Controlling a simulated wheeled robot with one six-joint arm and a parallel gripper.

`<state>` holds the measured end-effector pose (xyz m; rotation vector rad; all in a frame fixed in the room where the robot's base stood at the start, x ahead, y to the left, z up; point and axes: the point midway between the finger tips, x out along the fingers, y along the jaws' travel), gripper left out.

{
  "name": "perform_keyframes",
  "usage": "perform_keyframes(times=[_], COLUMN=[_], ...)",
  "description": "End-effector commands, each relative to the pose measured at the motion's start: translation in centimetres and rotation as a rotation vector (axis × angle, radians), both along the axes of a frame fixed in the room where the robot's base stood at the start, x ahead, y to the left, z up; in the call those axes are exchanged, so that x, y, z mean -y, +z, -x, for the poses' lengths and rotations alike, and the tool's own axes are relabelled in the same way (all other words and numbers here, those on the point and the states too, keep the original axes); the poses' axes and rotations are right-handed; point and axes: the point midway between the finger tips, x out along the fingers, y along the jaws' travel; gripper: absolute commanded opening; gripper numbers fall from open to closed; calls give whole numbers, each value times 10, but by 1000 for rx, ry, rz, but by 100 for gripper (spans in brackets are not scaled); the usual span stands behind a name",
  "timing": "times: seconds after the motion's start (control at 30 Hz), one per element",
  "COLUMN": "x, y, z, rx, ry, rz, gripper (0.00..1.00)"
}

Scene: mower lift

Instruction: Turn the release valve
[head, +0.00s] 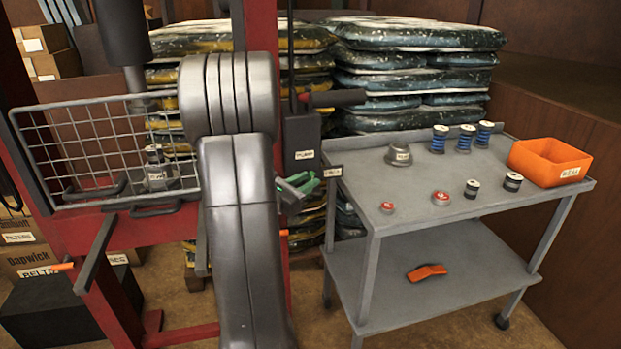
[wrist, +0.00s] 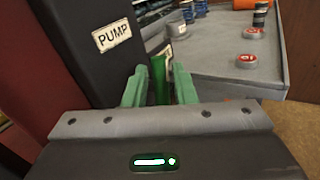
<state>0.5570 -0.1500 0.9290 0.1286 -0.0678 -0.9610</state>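The release valve seems to be the bright green upright piece (wrist: 158,78) between my fingers in the wrist view, low beside the dark pump housing labelled PUMP (wrist: 75,50). My gripper (wrist: 159,88) has its two green fingers on either side of this piece, apart, with a narrow gap showing on each side. In the head view my gripper (head: 300,186) is just below the pump housing (head: 302,140), near a small label plate (head: 333,171). The valve itself cannot be told apart from the green fingers there. My arm hides part of the red lift post.
A dark-gripped lever (head: 335,98) sticks out above the pump.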

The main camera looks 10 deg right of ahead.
Motion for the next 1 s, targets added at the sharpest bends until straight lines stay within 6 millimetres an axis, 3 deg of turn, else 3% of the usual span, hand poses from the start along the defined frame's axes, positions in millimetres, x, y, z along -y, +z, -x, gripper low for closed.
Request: perform_keyframes(times=[0.2, 0.53, 0.67, 1.0], x=[18, 20, 20, 21], y=[0, 0, 0, 1], z=[-12, -14, -14, -14], rx=[0, 0, 0, 1], ry=[-1, 1, 0, -1], rz=[0, -1, 0, -30], gripper=[24, 24, 1, 0])
